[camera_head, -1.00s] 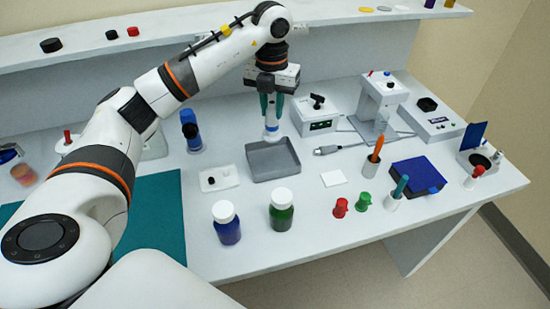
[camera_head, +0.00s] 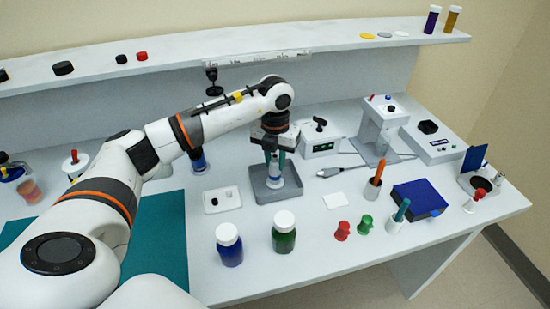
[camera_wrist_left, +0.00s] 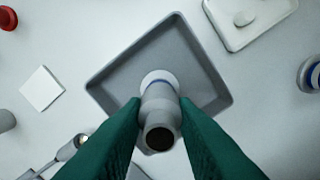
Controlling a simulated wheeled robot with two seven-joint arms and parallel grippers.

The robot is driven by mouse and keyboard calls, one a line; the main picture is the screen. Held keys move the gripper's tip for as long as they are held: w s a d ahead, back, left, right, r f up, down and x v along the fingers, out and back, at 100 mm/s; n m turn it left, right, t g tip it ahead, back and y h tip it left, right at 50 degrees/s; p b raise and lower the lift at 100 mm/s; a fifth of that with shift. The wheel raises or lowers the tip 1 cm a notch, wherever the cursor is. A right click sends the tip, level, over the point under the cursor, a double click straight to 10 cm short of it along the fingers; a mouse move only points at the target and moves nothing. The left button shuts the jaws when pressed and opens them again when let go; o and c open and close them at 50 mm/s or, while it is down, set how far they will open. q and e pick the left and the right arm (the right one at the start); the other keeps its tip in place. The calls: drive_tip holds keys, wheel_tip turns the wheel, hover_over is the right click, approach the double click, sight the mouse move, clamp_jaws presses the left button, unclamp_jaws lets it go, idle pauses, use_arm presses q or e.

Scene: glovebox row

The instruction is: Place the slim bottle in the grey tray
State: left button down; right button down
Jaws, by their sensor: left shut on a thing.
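The slim bottle (camera_head: 274,170) is upright, with a white lower end, a blue band and a grey top. My left gripper (camera_head: 272,153) is shut on its upper part, with green fingers on both sides. The bottle's lower end is inside the rim of the grey tray (camera_head: 256,190). I cannot tell whether it touches the tray floor. In the left wrist view, the slim bottle (camera_wrist_left: 160,115) stands between the fingers of my left gripper (camera_wrist_left: 160,108), over the near part of the grey tray (camera_wrist_left: 112,88). My right gripper is not in view.
A white dish (camera_head: 221,200) is left of the tray. A blue bottle (camera_head: 229,246) and a green bottle (camera_head: 284,232) stand in front. A white card (camera_head: 337,201) lies to the right. A blue-topped vial (camera_head: 198,160) stands behind, near my arm.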

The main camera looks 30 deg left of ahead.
use_arm(q)
drive_tip(key=c, duration=1.2)
unclamp_jaws()
drive_tip(key=shift+f, duration=0.1)
drive_tip(key=shift+o, duration=0.2)
drive_tip(key=shift+r, duration=0.45)
wheel_tip(320, 180, up, 11)
drive_tip(key=b, duration=0.1)
drive_tip(key=shift+r, duration=0.2)
